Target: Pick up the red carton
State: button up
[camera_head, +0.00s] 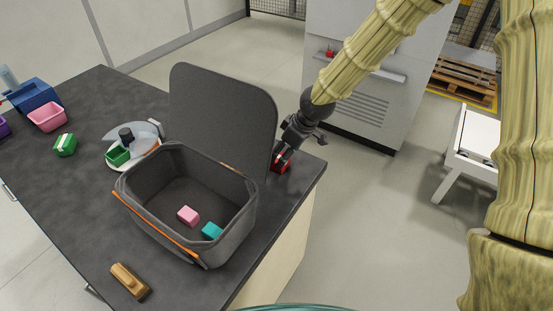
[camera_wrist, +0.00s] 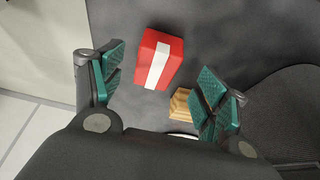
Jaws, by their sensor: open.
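The red carton (camera_wrist: 159,58) has a white band and lies on the dark tabletop, near the table's right edge. In the wrist view it sits ahead of my gripper (camera_wrist: 158,88), roughly between the lines of the two green-padded fingers, a little nearer the left one. The fingers are spread and nothing is between them. In the head view my gripper (camera_head: 283,152) is close above the carton (camera_head: 281,167), behind the grey basket's raised lid. Part of the carton is hidden there by the gripper and lid.
The grey basket (camera_head: 243,215) with raised lid (camera_head: 222,110) stands just left of the carton; it holds a pink block (camera_head: 188,215) and a teal block (camera_head: 212,231). A wooden block (camera_wrist: 180,104) lies near the right finger. A brush (camera_head: 130,281) lies at the front.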

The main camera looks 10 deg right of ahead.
aim_at(280, 157)
jog(key=shift+w+f, duration=0.3)
jog(key=shift+f, duration=0.15)
jog(key=shift+s, duration=0.25)
jog(key=shift+a+f, duration=0.1)
jog(key=shift+a, duration=0.05)
jog(key=x, duration=0.1)
jog(key=p+x, duration=0.1)
jog(key=x, duration=0.1)
jog(key=shift+w, duration=0.4)
jog(key=shift+x, duration=0.75)
jog(key=shift+s, duration=0.1)
jog(key=c, duration=1.1)
